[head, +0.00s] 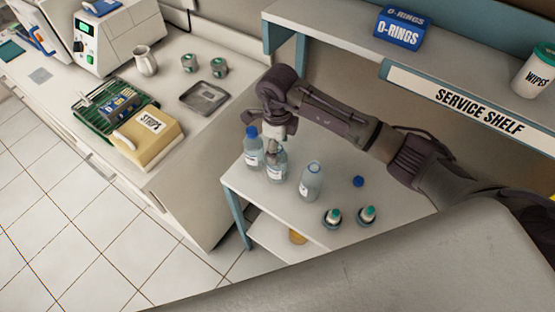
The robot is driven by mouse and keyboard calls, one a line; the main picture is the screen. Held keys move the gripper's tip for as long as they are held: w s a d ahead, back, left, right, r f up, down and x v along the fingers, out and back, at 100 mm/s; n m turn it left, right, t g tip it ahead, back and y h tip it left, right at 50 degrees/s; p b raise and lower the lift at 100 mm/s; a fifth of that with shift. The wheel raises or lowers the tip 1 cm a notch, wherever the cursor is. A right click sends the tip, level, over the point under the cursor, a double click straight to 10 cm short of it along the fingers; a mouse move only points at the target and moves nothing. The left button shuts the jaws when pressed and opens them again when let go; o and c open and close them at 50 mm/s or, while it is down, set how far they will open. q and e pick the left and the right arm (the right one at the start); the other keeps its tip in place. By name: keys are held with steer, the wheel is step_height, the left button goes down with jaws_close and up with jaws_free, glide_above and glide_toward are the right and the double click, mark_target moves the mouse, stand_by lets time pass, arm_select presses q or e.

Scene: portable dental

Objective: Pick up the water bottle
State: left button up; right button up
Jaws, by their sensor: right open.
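Three clear water bottles stand upright in a row on the white service shelf (395,205). The left bottle (253,158) has a blue cap. The middle bottle (276,168) has its top partly hidden by my right gripper (272,146). The right bottle (311,182) shows no blue cap. My right gripper points down at the top of the middle bottle, close beside the left bottle's cap. It is open, and I cannot tell whether its fingers touch a bottle. My left gripper is not in view.
A loose blue cap (358,181) and two small teal-capped bottles (332,217) (366,215) are on the same shelf. An upper shelf (345,30) carries a blue O-rings box (400,30) and a wipes tub (535,72). A counter with a strips box (148,137) stands left.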

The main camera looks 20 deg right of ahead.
steer(key=shift+f, duration=0.35)
jaws_close()
